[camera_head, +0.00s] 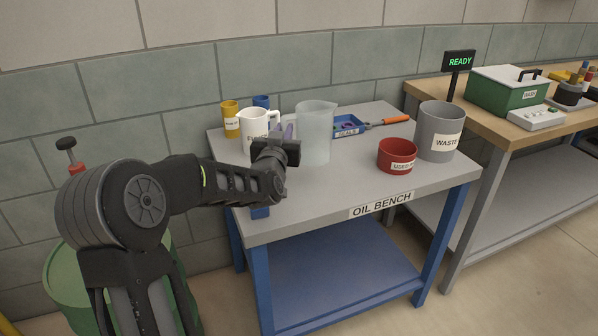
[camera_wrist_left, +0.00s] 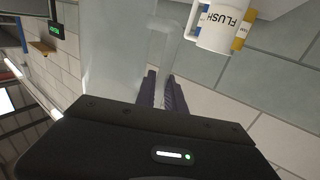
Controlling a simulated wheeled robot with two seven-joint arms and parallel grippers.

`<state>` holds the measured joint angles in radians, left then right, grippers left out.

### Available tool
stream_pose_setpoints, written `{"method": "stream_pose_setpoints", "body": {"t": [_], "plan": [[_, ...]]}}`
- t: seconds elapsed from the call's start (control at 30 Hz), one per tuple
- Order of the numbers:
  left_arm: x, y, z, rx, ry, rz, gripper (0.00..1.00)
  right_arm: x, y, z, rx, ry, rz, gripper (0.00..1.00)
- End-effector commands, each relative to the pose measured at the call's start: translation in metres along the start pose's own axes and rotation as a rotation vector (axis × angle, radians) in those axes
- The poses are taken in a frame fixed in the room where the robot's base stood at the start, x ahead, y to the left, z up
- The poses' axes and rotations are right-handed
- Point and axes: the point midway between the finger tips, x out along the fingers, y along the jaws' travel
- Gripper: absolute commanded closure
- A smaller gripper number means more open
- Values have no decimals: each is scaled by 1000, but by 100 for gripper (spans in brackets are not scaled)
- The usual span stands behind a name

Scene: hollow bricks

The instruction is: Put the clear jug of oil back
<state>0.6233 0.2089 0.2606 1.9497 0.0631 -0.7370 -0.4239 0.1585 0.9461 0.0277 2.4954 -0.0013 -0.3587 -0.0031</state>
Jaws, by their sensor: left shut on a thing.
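The clear jug (camera_head: 316,135) is a translucent, tall, upright vessel at the middle of the oil bench (camera_head: 320,195). I cannot tell whether its base touches the top or is slightly above it. No oil level can be made out. My left gripper (camera_head: 287,133) is at its left side, shut on its handle. In the left wrist view the fingers (camera_wrist_left: 163,90) close on the handle (camera_wrist_left: 158,50), with the jug wall (camera_wrist_left: 112,50) behind. My right gripper is not in view.
A blue SEALS tray (camera_head: 347,122), orange-handled tool (camera_head: 394,120), red tin (camera_head: 397,156) and grey WASTE bin (camera_head: 438,125) stand right. The bench front is clear.

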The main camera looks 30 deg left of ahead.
Motion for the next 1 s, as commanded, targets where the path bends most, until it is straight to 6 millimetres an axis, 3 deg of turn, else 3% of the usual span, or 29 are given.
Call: {"method": "stream_pose_setpoints", "body": {"t": [0.23, 0.6, 0.9, 1.0], "plan": [[0, 0, 44, -2, -3, 0, 100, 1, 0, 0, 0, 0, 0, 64], [0, 0, 48, -1, 1, 0, 100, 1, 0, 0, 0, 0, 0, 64], [0, 0, 84, -2, -1, 0, 100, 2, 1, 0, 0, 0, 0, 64], [-1, 0, 85, -2, 2, 0, 100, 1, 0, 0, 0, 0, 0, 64]]}}
